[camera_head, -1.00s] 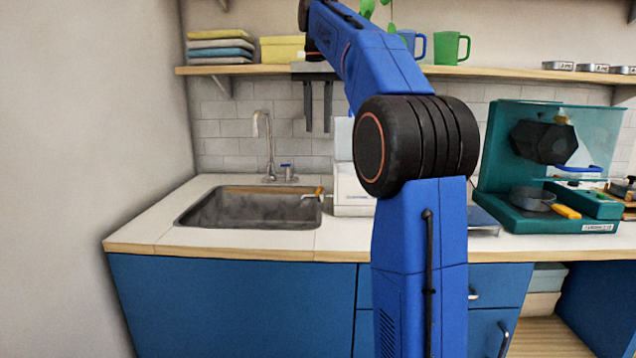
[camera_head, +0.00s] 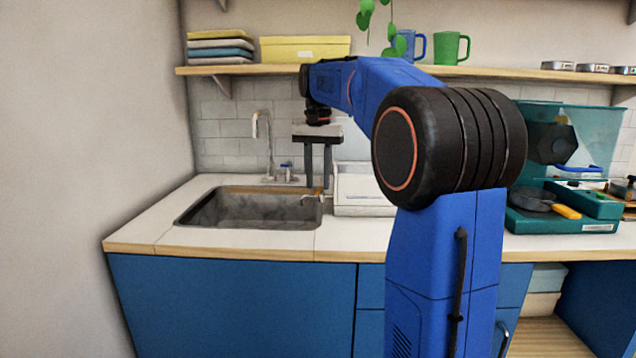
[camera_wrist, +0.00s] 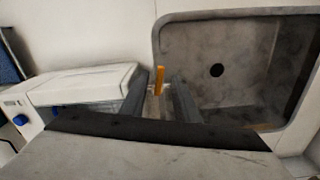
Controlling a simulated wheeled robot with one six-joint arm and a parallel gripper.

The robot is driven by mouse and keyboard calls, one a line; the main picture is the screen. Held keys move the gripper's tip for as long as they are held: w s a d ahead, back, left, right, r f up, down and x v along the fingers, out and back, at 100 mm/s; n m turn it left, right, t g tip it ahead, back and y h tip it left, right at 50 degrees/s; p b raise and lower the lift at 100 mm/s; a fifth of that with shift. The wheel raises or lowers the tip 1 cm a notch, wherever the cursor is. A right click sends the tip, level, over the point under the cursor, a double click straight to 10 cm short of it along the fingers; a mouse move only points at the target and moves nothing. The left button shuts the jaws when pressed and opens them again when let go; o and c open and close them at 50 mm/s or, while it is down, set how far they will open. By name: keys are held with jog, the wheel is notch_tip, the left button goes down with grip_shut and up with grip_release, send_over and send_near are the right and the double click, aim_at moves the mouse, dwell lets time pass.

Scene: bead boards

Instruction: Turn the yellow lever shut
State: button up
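The yellow lever (camera_head: 319,192) sits on a small metal tap that sticks out from the left side of a white box (camera_head: 364,190) at the sink's right edge. In the wrist view the lever (camera_wrist: 159,80) shows between my two fingers, with its long side pointing up and down in the picture. My gripper (camera_head: 318,186) points down over the tap. Its fingers are apart with nothing held. In the wrist view my gripper (camera_wrist: 160,78) has a finger to each side of the lever; I cannot tell whether either touches it.
The sink (camera_head: 250,210) is empty, with a tall faucet (camera_head: 265,140) behind it. A shelf (camera_head: 240,70) with towels, a yellow box and mugs runs above. A green machine (camera_head: 560,210) stands to the right. The counter left of the sink is clear.

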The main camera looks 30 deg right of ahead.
jog(key=shift+f, duration=0.6)
grip_shut()
jog(key=shift+s+d+n, duration=0.15)
jog(key=shift+n, duration=0.6)
jog(key=shift+s+d+n, duration=0.1)
jog(key=shift+d+n, duration=0.05)
jog(key=shift+n, duration=0.6)
